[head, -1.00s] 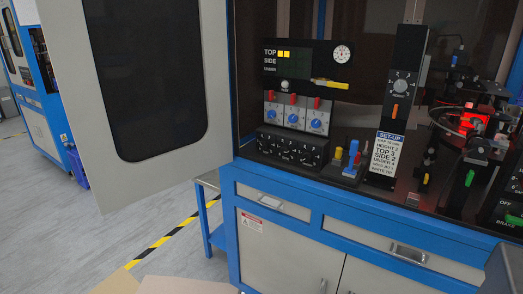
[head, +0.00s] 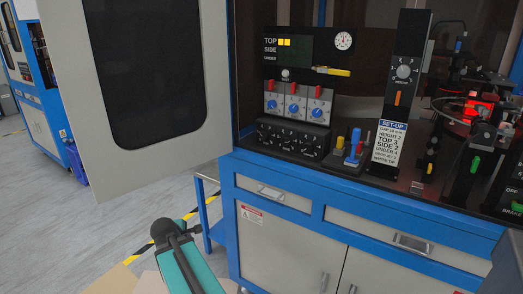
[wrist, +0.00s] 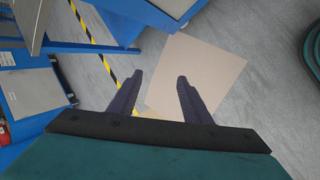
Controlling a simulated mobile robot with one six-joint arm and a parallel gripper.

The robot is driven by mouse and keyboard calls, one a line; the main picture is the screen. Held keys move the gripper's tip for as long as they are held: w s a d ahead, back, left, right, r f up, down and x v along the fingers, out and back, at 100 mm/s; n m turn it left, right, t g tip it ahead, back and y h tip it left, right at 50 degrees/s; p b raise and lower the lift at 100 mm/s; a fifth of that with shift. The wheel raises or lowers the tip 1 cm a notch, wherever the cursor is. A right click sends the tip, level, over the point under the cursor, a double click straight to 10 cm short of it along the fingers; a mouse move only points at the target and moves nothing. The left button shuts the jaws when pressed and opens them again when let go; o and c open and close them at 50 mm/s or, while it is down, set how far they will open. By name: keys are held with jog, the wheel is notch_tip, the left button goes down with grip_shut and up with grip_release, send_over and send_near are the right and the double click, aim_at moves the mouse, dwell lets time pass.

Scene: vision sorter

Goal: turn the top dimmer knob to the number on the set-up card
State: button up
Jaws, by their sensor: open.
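The dimmer box (head: 293,139) is black with several small dials and white scale marks, low at the left of the cabinet in the head view. Its knob labels are too small to read, so I cannot tell the top one. The display panel (head: 300,50) shows two yellow bars beside TOP. My gripper (wrist: 160,76) is open and empty in the wrist view, pointing at the floor outside the cabinet, away from the knobs.
Three units with blue knobs (head: 292,104) and red switches sit above the dimmer box. A peg block (head: 348,160) stands between box and card. A tall post with a dial (head: 404,72) rises behind the card. The open cabinet door (head: 72,105) hangs at left.

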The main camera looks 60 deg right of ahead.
jog(key=s+d+r+n+t+h+b, duration=0.1)
jog(key=d+r+h, duration=0.1)
jog(key=d+r, duration=0.6)
jog(key=s+d+r+n+h+b, duration=0.1)
jog(key=s+d+r+n+h, duration=0.1)
jog(key=d+r, duration=0.65)
jog(key=s+d+r+h, duration=0.1)
jog(key=s+d+r, duration=0.1)
jog(key=r, duration=0.5)
jog(key=s+d+r+n+h+b, duration=0.1)
jog(key=s+r+h, duration=0.1)
jog(key=s+r, duration=0.2)
jog(key=s+d+r+h+b, duration=0.1)
jog(key=s+d+r, duration=0.1)
jog(key=r, duration=0.8)
jog(key=shift+s+d+n, duration=0.3)
jog(key=shift+s+d, duration=0.05)
jog(key=shift+s, duration=0.55)
jog(key=shift+d, duration=0.1)
jog(key=x, duration=0.1)
jog(key=p+x, duration=0.1)
jog(key=x, duration=0.1)
jog(key=shift+r, duration=0.25)
jog(key=d+p, duration=0.1)
jog(key=p, duration=0.7)
jog(key=shift+w+d+f+g, duration=0.1)
jog(key=shift+w+d+g, duration=0.2)
jog(key=shift+d, duration=0.1)
